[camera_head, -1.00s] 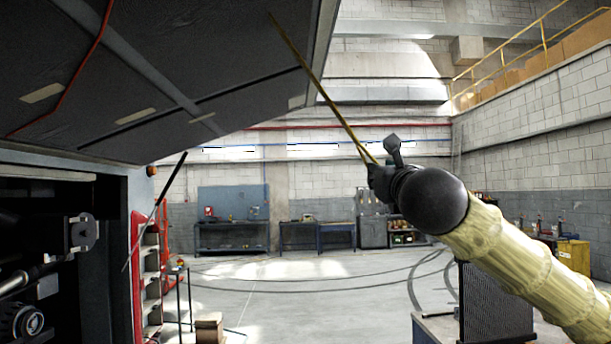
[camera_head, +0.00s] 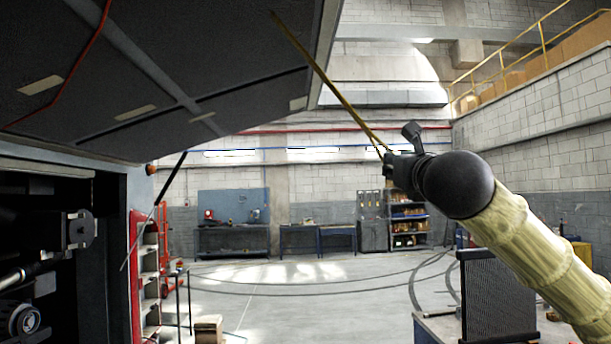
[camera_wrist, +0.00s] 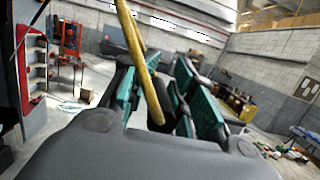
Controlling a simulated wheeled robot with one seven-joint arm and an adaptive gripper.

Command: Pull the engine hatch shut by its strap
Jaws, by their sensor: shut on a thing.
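The dark engine hatch (camera_head: 130,75) hangs open at the upper left in the head view, its underside tilted above the engine bay. A yellow strap (camera_head: 330,82) runs taut from the hatch's underside down to my gripper (camera_head: 388,170). My gripper is shut on the strap near its lower end, below and to the right of the hatch. In the wrist view the strap (camera_wrist: 133,45) comes down from the top and ends in a loop at the green-padded fingers of my gripper (camera_wrist: 155,95). The exact grip between the pads is partly hidden.
The dark engine bay (camera_head: 50,250) lies under the hatch at the left. A thin dark strut (camera_head: 160,200) stands by its edge. A red-sided rack (camera_head: 145,280) is beside it, and a black grille panel (camera_head: 497,298) stands at the lower right. Open floor (camera_head: 320,310) lies between.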

